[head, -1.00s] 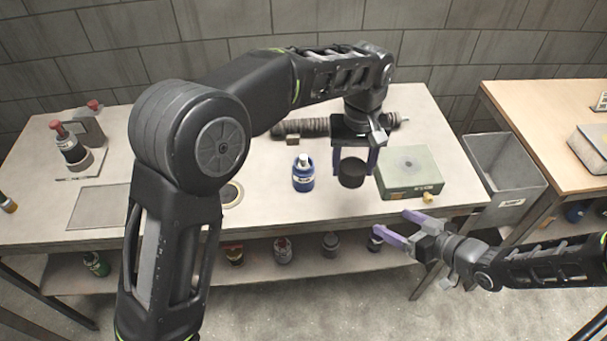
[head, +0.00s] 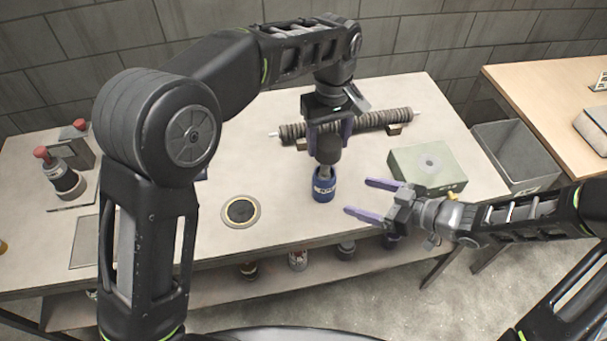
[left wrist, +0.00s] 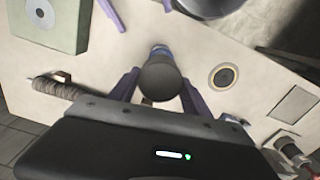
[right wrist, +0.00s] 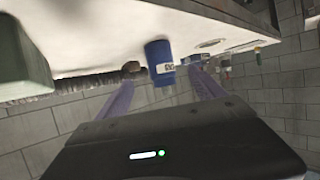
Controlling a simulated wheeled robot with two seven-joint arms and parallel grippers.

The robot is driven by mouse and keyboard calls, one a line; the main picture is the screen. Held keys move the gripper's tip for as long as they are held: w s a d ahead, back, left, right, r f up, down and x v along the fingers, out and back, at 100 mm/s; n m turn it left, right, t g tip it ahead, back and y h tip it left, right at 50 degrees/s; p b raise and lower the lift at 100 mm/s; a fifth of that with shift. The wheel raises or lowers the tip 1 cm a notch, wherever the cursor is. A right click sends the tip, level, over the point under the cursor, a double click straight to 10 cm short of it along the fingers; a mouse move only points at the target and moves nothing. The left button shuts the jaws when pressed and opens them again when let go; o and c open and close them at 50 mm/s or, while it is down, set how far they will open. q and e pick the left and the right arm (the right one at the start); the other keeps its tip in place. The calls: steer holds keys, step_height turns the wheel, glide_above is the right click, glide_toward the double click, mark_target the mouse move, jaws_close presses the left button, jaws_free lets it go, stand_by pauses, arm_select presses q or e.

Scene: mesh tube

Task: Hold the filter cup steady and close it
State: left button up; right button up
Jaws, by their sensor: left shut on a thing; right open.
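The blue filter cup (head: 324,190) stands upright on the table near its front edge, a pale label on its side. My left gripper (head: 329,145) is shut on a dark round cap (head: 328,152), directly above the cup. I cannot tell whether cap and cup touch. In the left wrist view the cap (left wrist: 160,82) sits between the fingers and hides most of the cup (left wrist: 161,50). My right gripper (head: 357,197) is open and empty, fingers pointing at the cup from the right. In the right wrist view the cup (right wrist: 160,62) is beyond the fingertips.
A green box (head: 428,168) stands right of the cup, close to my right gripper. A dark mesh tube (head: 350,125) lies behind. A round ringed disc (head: 240,211) lies left of the cup. A grey bin (head: 510,152) stands off the table's right end.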

mark_target(324, 185)
steer(key=shift+w+a, duration=0.25)
steer(key=shift+a, duration=0.1)
steer(key=shift+s+d, duration=0.2)
steer(key=shift+d, duration=0.1)
steer(key=x, duration=1.2)
steer(key=shift+a, duration=0.2)
steer(key=shift+c, duration=0.4)
jaws_close()
